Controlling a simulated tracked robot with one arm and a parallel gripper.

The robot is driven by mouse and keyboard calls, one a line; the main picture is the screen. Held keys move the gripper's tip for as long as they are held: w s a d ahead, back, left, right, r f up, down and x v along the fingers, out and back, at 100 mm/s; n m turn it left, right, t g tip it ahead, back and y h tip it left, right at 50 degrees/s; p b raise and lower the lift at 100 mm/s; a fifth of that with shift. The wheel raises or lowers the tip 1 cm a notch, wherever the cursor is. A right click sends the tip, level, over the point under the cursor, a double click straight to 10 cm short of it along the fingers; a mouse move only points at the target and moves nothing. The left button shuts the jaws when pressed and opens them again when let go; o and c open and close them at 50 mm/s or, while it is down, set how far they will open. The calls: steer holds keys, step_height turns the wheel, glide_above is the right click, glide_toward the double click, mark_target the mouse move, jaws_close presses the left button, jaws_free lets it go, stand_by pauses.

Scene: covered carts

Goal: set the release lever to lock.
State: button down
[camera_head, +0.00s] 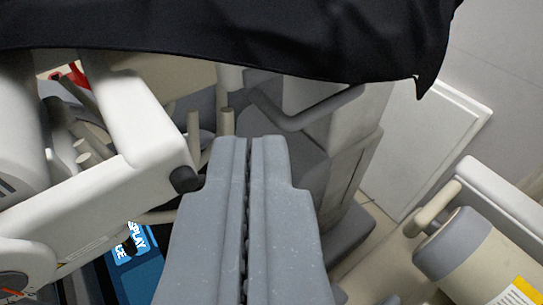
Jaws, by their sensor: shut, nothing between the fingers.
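My gripper (249,143) is in the middle of the head camera view, pointing away from me. Its two grey fingers are pressed together with nothing between them. Ahead of the fingertips is a cart with grey and beige parts, partly under a black cover (230,38). A bent grey handle (305,119) shows just right of and beyond the fingertips. Beige pegs (194,133) stand to their left, apparently apart from my gripper. A red part (73,76) shows at the upper left. I cannot tell which of these is the release lever, and no lock marking is readable.
A white arm-like housing (135,105) with a black knob (185,179) is close on the left. A blue display label (131,243) lies below it. A beige cylinder with a grey band (457,243) and a white rail (500,200) are at the lower right.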

steer(key=w+d+f+g+y+p, duration=0.3)
steer(key=w+f+g+y, duration=0.25)
steer(key=w, duration=0.25)
steer(key=w+d+f+n+g+y+p, duration=0.1)
steer(key=d+f+n+g+y+p, duration=0.1)
steer(key=d+y, duration=0.4)
steer(key=d+g, duration=0.1)
steer(key=d, duration=0.2)
steer(key=shift+w+f, duration=0.3)
steer(key=s+f+p+x, duration=0.1)
steer(key=s+x, duration=0.1)
steer(key=x, duration=1)
steer(key=shift+a+f, duration=0.4)
steer(key=shift+a, duration=0.2)
steer(key=shift+f, duration=0.1)
